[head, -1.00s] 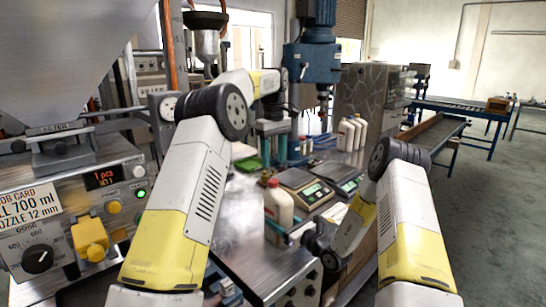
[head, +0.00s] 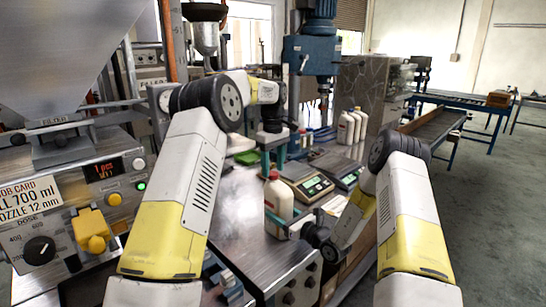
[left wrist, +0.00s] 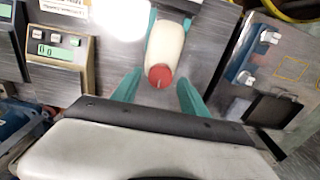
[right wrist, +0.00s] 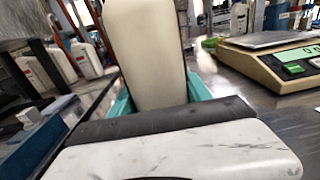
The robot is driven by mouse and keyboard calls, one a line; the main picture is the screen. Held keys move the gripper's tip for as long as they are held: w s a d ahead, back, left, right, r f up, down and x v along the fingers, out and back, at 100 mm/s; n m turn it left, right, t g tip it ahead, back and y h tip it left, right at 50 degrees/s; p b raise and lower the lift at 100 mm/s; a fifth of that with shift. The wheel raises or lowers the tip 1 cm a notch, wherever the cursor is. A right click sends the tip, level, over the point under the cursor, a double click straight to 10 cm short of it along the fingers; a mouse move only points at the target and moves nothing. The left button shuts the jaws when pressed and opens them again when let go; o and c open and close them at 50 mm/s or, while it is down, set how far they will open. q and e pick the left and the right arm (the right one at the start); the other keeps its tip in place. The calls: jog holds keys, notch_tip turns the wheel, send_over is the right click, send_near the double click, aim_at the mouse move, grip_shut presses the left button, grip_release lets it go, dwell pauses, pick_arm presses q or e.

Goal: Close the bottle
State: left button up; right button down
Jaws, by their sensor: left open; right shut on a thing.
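A cream bottle (head: 279,203) with a red cap (head: 273,174) on its top stands upright near the front edge of the metal bench. My right gripper (head: 288,224) is shut on the bottle's body from the right side. In the right wrist view the bottle (right wrist: 146,50) fills the space between the teal fingers. My left gripper (head: 274,161) is open just above the cap, fingers pointing down. In the left wrist view the red cap (left wrist: 160,76) lies between the spread teal fingers, with a gap on each side. Whether the cap is fully seated cannot be told.
Two scales, one of them the near scale (head: 304,180), stand right behind the bottle. Several capped white bottles (head: 352,127) stand farther back. The filler control panel (head: 75,215) is at the left. The bench (head: 235,205) left of the bottle is clear.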

pick_arm(q)
jog(key=shift+f, duration=0.75)
grip_shut()
jog(key=m, duration=0.4)
jog(key=shift+m, duration=0.4)
jog(key=m, duration=0.4)
jog(key=shift+m, duration=0.3)
jog(key=m, duration=0.4)
jog(key=shift+m, duration=0.3)
jog(key=m, duration=0.4)
jog(key=shift+o, duration=0.2)
grip_release()
